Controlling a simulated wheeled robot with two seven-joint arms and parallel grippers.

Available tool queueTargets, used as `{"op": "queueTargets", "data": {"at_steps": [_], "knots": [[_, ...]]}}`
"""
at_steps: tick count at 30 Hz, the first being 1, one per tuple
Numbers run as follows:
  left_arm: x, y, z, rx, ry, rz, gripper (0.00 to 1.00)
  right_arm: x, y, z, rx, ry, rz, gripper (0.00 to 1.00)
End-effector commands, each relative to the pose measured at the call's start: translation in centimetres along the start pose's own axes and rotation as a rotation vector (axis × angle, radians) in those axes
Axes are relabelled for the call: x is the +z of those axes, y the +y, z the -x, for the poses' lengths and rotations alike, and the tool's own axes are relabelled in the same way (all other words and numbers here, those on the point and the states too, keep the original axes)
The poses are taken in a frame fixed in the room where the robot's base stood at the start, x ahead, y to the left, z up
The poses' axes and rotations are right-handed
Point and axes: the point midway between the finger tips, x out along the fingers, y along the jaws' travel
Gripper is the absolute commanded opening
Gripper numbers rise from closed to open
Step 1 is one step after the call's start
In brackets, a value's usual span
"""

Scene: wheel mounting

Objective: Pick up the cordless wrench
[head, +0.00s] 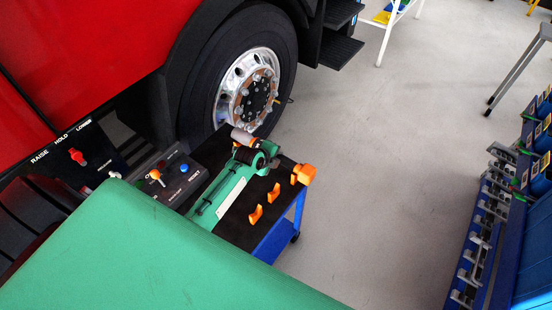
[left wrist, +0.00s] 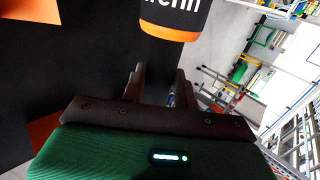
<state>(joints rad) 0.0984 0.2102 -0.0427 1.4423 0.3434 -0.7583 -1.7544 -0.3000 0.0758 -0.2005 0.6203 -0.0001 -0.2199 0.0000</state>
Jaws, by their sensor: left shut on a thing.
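The cordless wrench (head: 243,137), with a light grey and orange body, is at the far side of the black-topped cart, beside the truck wheel. In the left wrist view its black body (left wrist: 176,18) with white lettering and an orange rim shows at the top, cut off by the frame. My left gripper (head: 274,162) is at the wrench, partly hidden by my green wrist. In the left wrist view the two fingers (left wrist: 160,82) stand on either side of a dark part of the wrench. I cannot tell whether the wrench touches the cart top. My right gripper is out of view.
The cart (head: 238,232) carries several orange holders (head: 255,214) along its right side. The truck wheel (head: 245,88) stands close behind it. A control panel (head: 180,175) is on the left. A blue rack (head: 500,215) stands far right, with clear grey floor between.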

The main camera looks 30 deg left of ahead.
Motion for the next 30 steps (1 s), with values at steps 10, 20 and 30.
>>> {"op": "queueTargets", "data": {"at_steps": [10,20,30], "knots": [[0.1,-3.8,3.5,-0.013,-0.002,-0.005,0.00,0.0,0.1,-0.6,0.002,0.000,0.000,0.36],[0.1,-9.1,8.8,-0.014,-0.003,-0.005,0.00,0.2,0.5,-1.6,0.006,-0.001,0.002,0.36],[0.0,-12.8,12.6,-0.010,-0.001,-0.002,0.00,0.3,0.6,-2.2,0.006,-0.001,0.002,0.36]]}}
